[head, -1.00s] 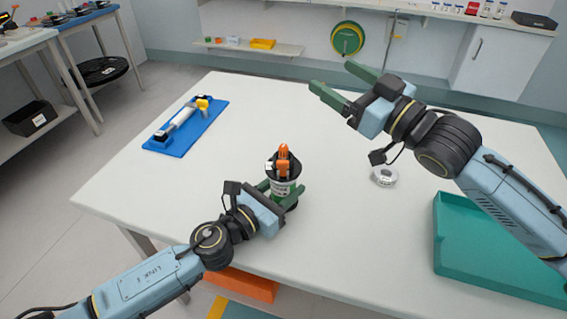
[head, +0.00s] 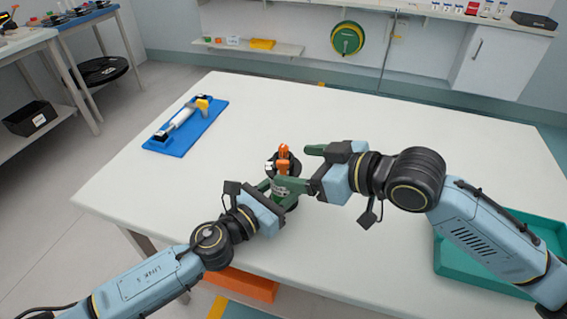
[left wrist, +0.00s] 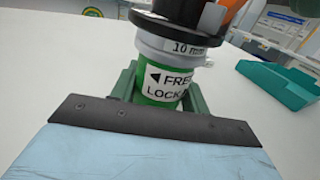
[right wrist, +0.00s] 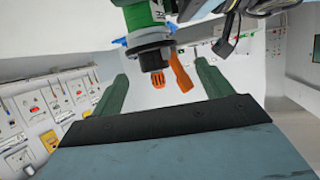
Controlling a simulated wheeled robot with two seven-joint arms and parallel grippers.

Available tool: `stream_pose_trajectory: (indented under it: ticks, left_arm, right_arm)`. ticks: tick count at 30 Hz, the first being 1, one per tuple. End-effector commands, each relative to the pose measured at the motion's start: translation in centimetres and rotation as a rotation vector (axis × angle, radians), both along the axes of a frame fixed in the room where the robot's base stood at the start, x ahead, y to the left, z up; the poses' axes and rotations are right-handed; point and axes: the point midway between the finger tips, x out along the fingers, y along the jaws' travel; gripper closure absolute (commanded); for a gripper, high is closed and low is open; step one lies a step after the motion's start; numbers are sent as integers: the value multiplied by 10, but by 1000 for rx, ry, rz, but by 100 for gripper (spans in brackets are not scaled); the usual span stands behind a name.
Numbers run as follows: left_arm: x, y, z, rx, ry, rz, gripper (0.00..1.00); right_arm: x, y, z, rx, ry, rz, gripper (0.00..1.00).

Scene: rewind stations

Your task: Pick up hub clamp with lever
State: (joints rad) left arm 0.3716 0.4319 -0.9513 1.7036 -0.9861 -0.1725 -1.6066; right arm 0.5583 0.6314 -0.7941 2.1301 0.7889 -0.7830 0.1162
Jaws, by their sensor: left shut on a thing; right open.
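The hub clamp with lever (head: 283,166) stands upright near the table's front edge, with orange parts on top, a black flange and a green body. The left wrist view shows its green body (left wrist: 158,88) with a FREE/LOCK label and a grey ring marked 10 mm. My left gripper (head: 284,193) is shut on the green body. My right gripper (head: 303,168) is open beside the clamp's upper part, on its right. In the right wrist view, the orange lever (right wrist: 180,72) and a ribbed orange knob (right wrist: 158,78) lie between the open fingers, apart from them.
A blue board (head: 200,135) with a white cylinder and yellow piece lies at the table's left. A teal tray (head: 475,262) sits at the right, partly behind my right arm. An orange bin (head: 240,284) is below the front edge. The table's far middle is clear.

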Motion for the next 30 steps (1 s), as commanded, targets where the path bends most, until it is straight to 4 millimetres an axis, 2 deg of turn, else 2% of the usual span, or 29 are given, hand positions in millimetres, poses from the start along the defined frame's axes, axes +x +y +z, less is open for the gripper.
stream_pose_trajectory:
  ticks: [12, 21, 30]
  left_arm:
    - [0, 0, 0, 0, 0, 0, 84]
    - [0, 0, 0, 0, 0, 1, 84]
    - [0, 0, 0, 0, 0, 1, 84]
  right_arm:
    - [26, 37, -18, 1, 0, 0, 21]
    - [28, 40, -20, 0, -1, 0, 23]
    - [28, 40, -20, 1, -1, 0, 62]
